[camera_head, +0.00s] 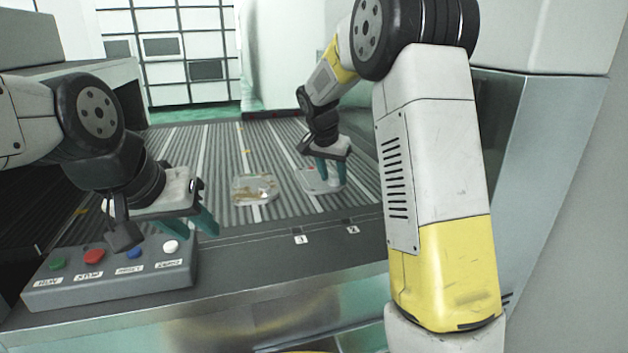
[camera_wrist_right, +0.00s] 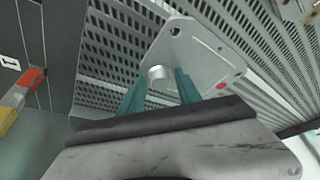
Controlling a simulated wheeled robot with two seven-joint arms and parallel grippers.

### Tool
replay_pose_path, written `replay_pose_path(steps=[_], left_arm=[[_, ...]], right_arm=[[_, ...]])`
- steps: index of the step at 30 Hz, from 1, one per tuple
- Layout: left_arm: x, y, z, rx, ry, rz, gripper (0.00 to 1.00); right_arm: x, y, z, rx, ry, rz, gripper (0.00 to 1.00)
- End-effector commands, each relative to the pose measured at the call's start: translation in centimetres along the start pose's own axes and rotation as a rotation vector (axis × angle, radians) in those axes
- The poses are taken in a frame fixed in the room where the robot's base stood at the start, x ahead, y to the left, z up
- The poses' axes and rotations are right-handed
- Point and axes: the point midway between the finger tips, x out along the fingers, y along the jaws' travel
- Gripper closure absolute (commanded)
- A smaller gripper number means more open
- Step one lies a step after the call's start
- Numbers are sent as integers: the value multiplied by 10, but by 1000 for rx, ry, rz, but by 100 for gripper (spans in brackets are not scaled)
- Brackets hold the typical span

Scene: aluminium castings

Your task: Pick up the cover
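The cover, a flat light-grey plate with rounded corners, a raised round boss, a hole and a red mark, lies on the ribbed surface in the right wrist view (camera_wrist_right: 205,58). In the head view the cover (camera_head: 308,180) is partly hidden by my right gripper (camera_head: 330,178). My right gripper's teal fingers (camera_wrist_right: 160,84) are open and point at the boss, which shows between their tips. Gaps show beside the boss; I cannot tell whether either finger touches it. My left gripper (camera_head: 191,222) is open and empty, over the right end of the button box.
A light casting with brown marks (camera_head: 254,188) lies left of the cover on the ribbed bed (camera_head: 215,150). A grey button box (camera_head: 110,288) with labelled buttons stands at the front left. A machine wall bounds the right.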

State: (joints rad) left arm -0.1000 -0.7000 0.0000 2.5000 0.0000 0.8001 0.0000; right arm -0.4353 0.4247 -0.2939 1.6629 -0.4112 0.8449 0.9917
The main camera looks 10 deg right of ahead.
Motion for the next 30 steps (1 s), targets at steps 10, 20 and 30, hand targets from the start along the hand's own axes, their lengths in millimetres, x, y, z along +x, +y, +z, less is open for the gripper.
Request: replay_pose_path(steps=[10, 20, 30], left_arm=[[0, 0, 0, 0, 0, 0, 64], [0, 0, 0, 0, 0, 0, 64], [0, 0, 0, 0, 0, 0, 64]], right_arm=[[0, 0, 0, 0, 0, 0, 100], [-8, -1, -3, 1, 2, -2, 100], [-67, -1, -28, 1, 4, -4, 100]])
